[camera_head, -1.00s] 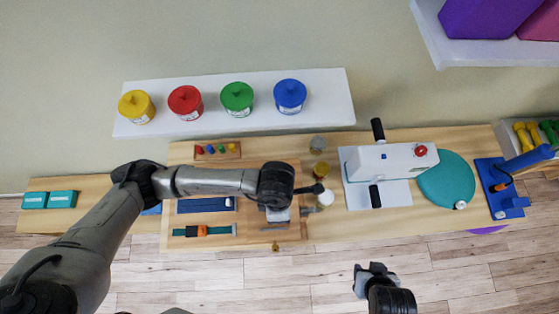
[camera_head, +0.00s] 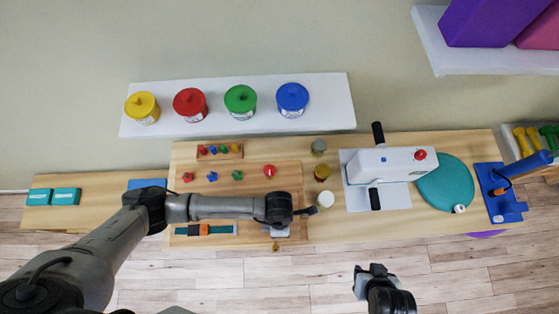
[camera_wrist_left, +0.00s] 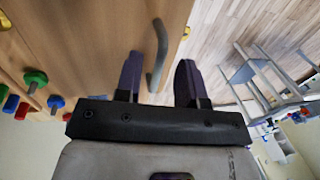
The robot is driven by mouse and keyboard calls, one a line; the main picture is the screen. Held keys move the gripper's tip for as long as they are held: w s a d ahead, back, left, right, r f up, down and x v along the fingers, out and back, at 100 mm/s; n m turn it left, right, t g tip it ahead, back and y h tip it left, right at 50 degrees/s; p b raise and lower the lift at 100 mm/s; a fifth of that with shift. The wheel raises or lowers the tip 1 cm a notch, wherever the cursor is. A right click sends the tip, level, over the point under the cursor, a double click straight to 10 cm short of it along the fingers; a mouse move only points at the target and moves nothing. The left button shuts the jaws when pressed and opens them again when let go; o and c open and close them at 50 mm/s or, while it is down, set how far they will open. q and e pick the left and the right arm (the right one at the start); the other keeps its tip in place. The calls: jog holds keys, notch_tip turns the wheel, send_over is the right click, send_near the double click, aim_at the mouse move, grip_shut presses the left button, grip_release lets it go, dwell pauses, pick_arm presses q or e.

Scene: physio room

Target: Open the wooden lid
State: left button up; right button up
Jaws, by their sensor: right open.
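The wooden lid (camera_head: 292,172) is a flat board at the front of the long bench, with coloured knobs on it. In the left wrist view its wood (camera_wrist_left: 95,35) fills the upper left, and a curved grey metal handle (camera_wrist_left: 161,52) stands out near its edge. My left gripper (camera_wrist_left: 158,80) is open, with its fingers apart and the handle's near end in the gap between them. I cannot tell whether they touch. In the head view my left arm covers part of the lid and the fingers are hidden. My right gripper (camera_head: 374,270) is open and empty over the floor.
A white machine (camera_head: 385,163) and teal disc (camera_head: 446,182) stand right of the lid. Small jars (camera_head: 322,173) stand between. A white shelf (camera_head: 235,123) with several coloured tubs is behind. A small brass piece (camera_wrist_left: 186,32) sits near the lid's edge. The floor in front is clear.

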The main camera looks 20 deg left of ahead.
pick_arm(q)
jog(key=shift+f, duration=0.2)
jog(key=shift+c, duration=0.3)
grip_shut()
